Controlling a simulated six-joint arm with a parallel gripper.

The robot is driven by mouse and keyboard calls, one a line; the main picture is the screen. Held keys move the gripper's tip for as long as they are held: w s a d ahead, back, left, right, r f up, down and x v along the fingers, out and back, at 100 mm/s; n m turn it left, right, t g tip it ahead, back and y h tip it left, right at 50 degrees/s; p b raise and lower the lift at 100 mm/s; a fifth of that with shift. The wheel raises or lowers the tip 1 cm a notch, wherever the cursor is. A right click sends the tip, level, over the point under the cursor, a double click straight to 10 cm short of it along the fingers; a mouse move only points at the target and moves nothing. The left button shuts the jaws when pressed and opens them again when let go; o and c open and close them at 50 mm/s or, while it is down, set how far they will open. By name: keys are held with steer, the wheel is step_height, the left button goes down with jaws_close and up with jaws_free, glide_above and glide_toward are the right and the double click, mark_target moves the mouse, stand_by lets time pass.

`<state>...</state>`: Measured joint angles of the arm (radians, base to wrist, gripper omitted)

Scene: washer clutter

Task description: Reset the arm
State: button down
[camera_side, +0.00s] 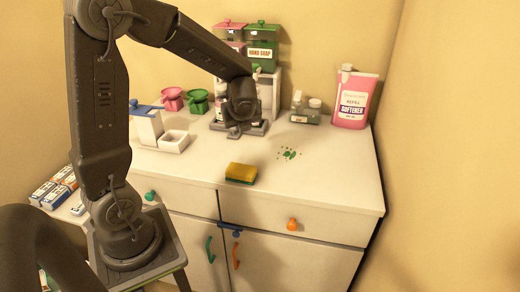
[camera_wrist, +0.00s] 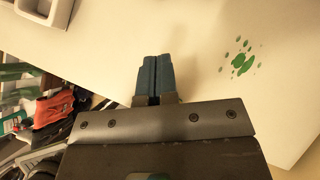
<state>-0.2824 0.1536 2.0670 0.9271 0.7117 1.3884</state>
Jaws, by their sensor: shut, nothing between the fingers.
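My arm reaches over the white counter (camera_side: 330,165) from the left. In the side view my gripper (camera_side: 234,133) hangs above the counter, in front of the shelf with the soap containers. In the wrist view my gripper (camera_wrist: 153,75) points at bare counter, its two blue-grey fingers shut together with nothing between them. A yellow and green sponge (camera_side: 241,173) lies on the counter near its front edge, apart from my gripper. A green spill (camera_side: 289,154) lies to the right of the sponge and also shows in the wrist view (camera_wrist: 240,62).
Pink (camera_side: 172,98) and green (camera_side: 197,101) cups and a white square dish (camera_side: 173,141) are left of my gripper. The counter's right front is clear.

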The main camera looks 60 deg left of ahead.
steer(key=s+d+r+n+t+h, duration=0.1)
steer(key=s+d+r+n+h, duration=0.2)
steer(key=s+d+n, duration=0.4)
steer(key=s+d+r+n+t+h, duration=0.2)
steer(key=s+d+r+n+h, duration=0.2)
steer(key=d+n, duration=0.9)
steer(key=s+d+r, duration=0.1)
steer(key=s+r, duration=0.1)
steer(key=s, duration=0.2)
steer(key=shift+s+d+r+h, duration=0.15)
steer(key=shift+d+r+h, duration=0.1)
steer(key=shift+d+h, duration=0.05)
